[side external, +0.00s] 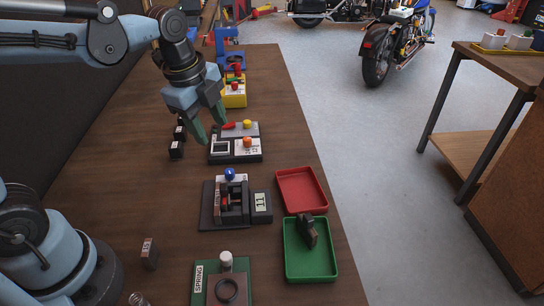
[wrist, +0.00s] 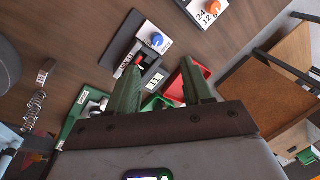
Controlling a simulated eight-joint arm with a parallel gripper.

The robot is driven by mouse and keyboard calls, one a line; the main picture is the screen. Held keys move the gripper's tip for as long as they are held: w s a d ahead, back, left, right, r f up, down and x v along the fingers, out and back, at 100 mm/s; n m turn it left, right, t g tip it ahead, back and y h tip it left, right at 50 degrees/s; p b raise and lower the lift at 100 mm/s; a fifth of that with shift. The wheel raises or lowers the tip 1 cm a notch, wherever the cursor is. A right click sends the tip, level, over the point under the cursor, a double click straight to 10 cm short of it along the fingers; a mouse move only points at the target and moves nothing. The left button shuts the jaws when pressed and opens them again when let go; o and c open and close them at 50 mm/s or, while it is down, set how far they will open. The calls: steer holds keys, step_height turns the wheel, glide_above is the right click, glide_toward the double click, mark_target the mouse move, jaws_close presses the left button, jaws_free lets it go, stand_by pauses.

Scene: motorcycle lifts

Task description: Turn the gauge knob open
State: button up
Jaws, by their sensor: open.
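No part is clearly marked as the gauge, so I cannot tell which knob is the gauge knob. A blue round knob (side external: 230,174) sits on a dark fixture (side external: 208,214) with a block labelled 11; it also shows in the wrist view (wrist: 157,39). An orange knob (side external: 247,142) sits on a white numbered plate of another dark fixture behind it, and shows at the top of the wrist view (wrist: 214,6). My gripper (side external: 211,132) is open and empty, fingers pointing down, above the left side of the orange-knob fixture; its fingers also show in the wrist view (wrist: 160,72).
A red tray (side external: 281,177) and a green tray (side external: 290,273) lie along the table's right edge. A green SPRING plate (side external: 200,291) is at the front. A yellow fixture (side external: 234,100) stands farther back.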

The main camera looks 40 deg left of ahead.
mark_target(229, 172)
steer(key=w+f+m+g, duration=0.1)
steer(key=f+m, duration=0.2)
steer(key=f, duration=0.1)
steer(key=f+m, duration=0.4)
steer(key=w+d+f+m+g, duration=0.1)
steer(key=f+m, duration=0.2)
steer(key=f, duration=0.1)
steer(key=shift+w+f+g, duration=0.3)
steer(key=shift+f, duration=0.05)
stand_by(0.4)
jaws_close()
steer(key=shift+n, duration=1.3)
jaws_free()
